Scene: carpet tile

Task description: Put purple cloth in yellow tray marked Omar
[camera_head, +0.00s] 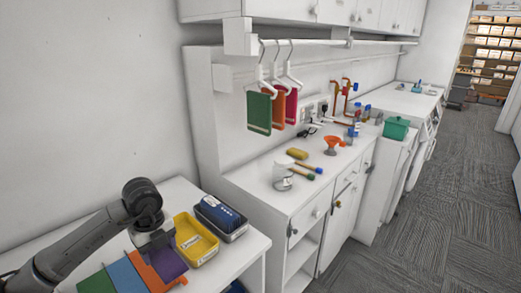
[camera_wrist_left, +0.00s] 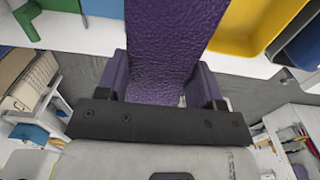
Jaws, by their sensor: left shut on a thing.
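My left gripper (camera_head: 158,245) reaches in from the left, above the white counter at lower left. It is shut on the purple cloth (camera_head: 169,264), which hangs just left of the yellow tray (camera_head: 197,250). In the left wrist view the purple cloth (camera_wrist_left: 172,40) stretches away from between the fingers of the gripper (camera_wrist_left: 165,85). The yellow tray (camera_wrist_left: 258,22) is to the right of the cloth there. My right gripper is not in view.
Hangers with green, orange and red cloths (camera_head: 259,112) hang over the farther counter.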

